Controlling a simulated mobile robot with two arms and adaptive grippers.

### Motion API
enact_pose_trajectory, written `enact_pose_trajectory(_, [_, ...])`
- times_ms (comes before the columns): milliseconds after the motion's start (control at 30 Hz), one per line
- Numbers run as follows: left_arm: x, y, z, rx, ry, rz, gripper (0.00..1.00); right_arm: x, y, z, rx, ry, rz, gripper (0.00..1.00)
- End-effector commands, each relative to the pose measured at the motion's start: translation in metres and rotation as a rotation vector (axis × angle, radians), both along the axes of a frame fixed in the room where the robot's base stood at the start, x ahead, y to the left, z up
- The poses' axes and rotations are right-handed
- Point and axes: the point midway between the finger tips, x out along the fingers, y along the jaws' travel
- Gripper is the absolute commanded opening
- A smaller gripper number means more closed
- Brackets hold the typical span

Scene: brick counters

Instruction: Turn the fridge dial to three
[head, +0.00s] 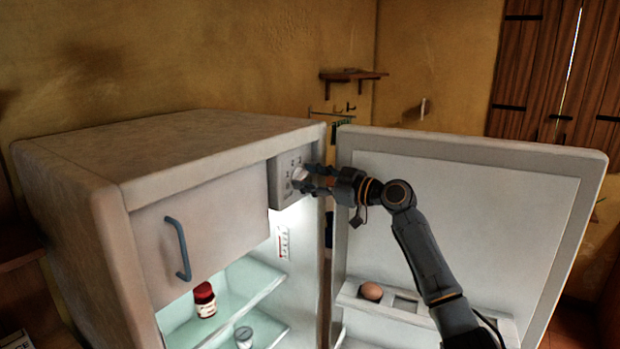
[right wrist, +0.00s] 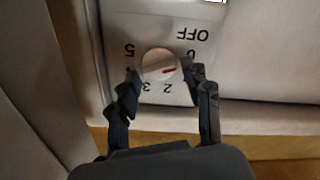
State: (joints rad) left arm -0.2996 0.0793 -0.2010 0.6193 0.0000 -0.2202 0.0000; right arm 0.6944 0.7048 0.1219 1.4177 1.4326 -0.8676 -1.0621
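In the right wrist view the panel appears upside down, with OFF, 2, 3 and 5 legible around the knob. The dial also shows in the head view (head: 299,173), partly covered. My right gripper (right wrist: 160,72) has its fingers apart, one on each side of the dial, very close to its edge; firm contact is not clear. My left gripper is not in view.
The fridge (head: 160,150) stands open, its door (head: 470,200) swung to the right behind my right arm. A compartment door with a blue handle (head: 178,248) is left of the dial. A red-capped jar (head: 205,300) stands on a shelf; an egg (head: 371,291) sits in the door rack.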

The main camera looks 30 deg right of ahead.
Motion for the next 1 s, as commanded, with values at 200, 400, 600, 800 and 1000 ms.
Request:
enact_pose_trajectory(200, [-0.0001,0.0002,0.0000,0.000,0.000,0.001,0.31,-0.0002,-0.0002,0.0000,0.000,0.000,0.000,0.06])
enact_pose_trajectory(400, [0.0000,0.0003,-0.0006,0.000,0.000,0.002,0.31,-0.0002,-0.0003,-0.0001,0.013,0.005,0.000,0.06])
enact_pose_trajectory(600, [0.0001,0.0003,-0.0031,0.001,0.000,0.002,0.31,-0.0002,-0.0005,-0.0005,0.081,0.034,0.000,0.06])
enact_pose_trajectory(800, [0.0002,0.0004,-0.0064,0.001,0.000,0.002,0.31,0.0000,-0.0010,-0.0009,0.216,0.091,-0.001,0.06])
enact_pose_trajectory(1000, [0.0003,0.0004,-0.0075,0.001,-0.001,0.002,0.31,0.0004,-0.0017,-0.0002,0.389,0.163,-0.001,0.06])
